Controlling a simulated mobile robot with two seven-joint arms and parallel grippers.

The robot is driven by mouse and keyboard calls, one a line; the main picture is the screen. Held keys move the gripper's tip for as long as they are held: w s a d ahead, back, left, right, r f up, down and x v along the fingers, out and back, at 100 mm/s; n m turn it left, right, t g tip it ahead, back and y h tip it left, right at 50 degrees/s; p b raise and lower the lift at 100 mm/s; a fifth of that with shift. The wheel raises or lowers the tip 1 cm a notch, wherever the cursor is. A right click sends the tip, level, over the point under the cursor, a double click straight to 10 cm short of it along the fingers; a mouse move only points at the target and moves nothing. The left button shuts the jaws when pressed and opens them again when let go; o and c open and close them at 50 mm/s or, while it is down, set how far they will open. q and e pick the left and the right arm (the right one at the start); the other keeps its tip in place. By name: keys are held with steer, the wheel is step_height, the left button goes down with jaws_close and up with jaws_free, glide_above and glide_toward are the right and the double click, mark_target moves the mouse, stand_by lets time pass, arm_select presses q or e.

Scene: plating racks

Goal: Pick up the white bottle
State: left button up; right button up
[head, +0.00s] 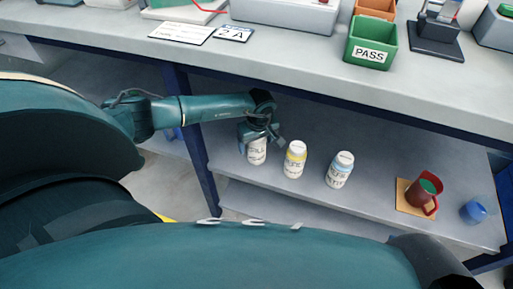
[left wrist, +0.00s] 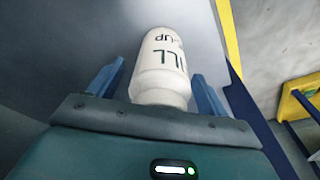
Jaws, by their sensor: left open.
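The white bottle (head: 257,154) stands on the lower shelf at the left of a row of three bottles. My left gripper (head: 261,138) is at its upper part, which the gripper partly hides. In the left wrist view, the white bottle (left wrist: 160,65) with dark lettering lies between the two blue fingers of the open gripper (left wrist: 157,85). A gap shows beside the fingers; contact cannot be told. My right gripper is not in view.
A red mug (head: 424,193) and a blue cup (head: 473,212) are further right. The bench top (head: 300,62) overhangs the shelf; a blue post (head: 193,135) stands left.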

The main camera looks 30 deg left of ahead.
arm_select(q)
steer(key=shift+f, duration=0.3)
steer(key=shift+c, duration=0.4)
steer(key=c, duration=1.2)
